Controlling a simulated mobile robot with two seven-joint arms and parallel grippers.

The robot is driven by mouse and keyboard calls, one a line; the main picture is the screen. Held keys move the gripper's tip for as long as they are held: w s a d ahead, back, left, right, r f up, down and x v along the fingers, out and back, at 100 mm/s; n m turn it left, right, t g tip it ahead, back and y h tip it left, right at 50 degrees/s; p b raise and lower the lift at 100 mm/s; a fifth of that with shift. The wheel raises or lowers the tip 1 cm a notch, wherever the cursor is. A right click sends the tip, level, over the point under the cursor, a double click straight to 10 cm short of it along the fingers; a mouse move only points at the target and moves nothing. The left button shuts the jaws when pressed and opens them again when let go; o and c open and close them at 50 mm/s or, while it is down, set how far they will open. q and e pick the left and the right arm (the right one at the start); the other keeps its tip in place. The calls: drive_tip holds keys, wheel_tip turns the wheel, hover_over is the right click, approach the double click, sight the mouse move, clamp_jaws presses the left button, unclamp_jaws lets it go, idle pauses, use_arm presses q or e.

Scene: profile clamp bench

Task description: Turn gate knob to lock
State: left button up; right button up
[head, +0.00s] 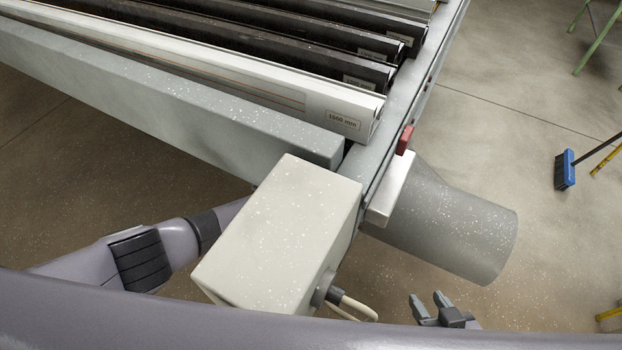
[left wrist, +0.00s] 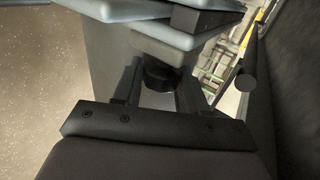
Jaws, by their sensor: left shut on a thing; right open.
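The gate knob (left wrist: 160,77) is a dark round piece under a pale block in the left wrist view. My left gripper (left wrist: 158,90) has one finger on each side of it and is shut on it. In the head view my left arm comes in from the left and passes behind a beige box (head: 285,230), which hides that gripper and the knob. How far the knob is turned cannot be told. My right gripper (head: 428,301) is open and empty at the bottom of the head view, right of the beige box.
The bench carries long profiles, among them a white one (head: 345,112) labelled 1500 mm. A small red piece (head: 404,140) sits on its end rail, above a grey cylinder (head: 450,225). A blue broom (head: 566,170) stands at right. Open floor lies right of the bench.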

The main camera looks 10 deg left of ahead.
idle(0.4)
use_arm(q)
drive_tip(key=o, duration=0.9)
drive_tip(key=shift+o, duration=0.2)
drive_tip(key=shift+s+a+r, duration=0.1)
drive_tip(key=v, duration=0.7)
